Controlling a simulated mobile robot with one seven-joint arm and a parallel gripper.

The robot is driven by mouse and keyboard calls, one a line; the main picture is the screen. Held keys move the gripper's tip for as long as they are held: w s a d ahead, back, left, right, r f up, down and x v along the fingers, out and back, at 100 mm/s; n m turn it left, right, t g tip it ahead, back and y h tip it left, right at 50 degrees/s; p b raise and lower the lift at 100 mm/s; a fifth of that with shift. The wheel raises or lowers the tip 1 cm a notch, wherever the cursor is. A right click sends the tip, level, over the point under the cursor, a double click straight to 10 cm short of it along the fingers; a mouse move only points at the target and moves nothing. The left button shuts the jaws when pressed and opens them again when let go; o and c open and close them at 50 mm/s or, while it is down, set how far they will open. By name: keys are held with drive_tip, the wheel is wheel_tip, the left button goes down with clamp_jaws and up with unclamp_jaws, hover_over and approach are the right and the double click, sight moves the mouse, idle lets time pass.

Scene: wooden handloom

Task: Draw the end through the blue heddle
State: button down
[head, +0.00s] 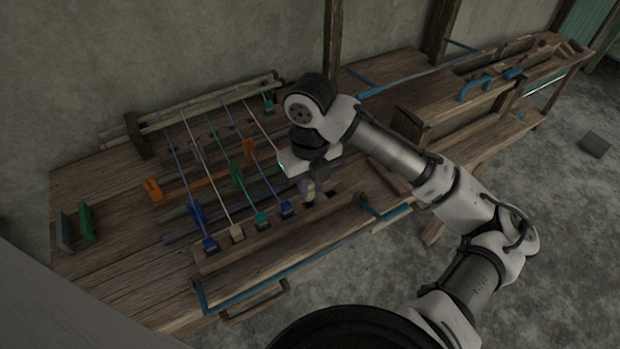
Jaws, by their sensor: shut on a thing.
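My gripper (308,184) is over the right part of the front slotted rail (222,259), pointing down. It is shut on a small pale tab (309,191), mostly hidden by the fingers. A cream thread (262,127) runs from the back bars to my gripper and looks joined to this tab. Whether any thread passes through the blue heddle's eye is too small to tell.
Blue (210,245), cream (236,233) and teal (262,220) tabs, plus another blue tab (286,209), sit along the rail with taut threads. A teal tab (268,103) is at the back bars. An orange piece (153,190) and green block (86,222) are left.

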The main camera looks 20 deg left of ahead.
sight(310, 193)
idle(0.3)
drive_tip(key=shift+f+b, duration=1.55)
drive_tip(key=shift+f, duration=0.3)
drive_tip(key=c, duration=1.3)
unclamp_jaws()
drive_tip(key=shift+o, duration=0.2)
drive_tip(key=shift+r, duration=0.15)
wheel_tip(310, 193, up, 14)
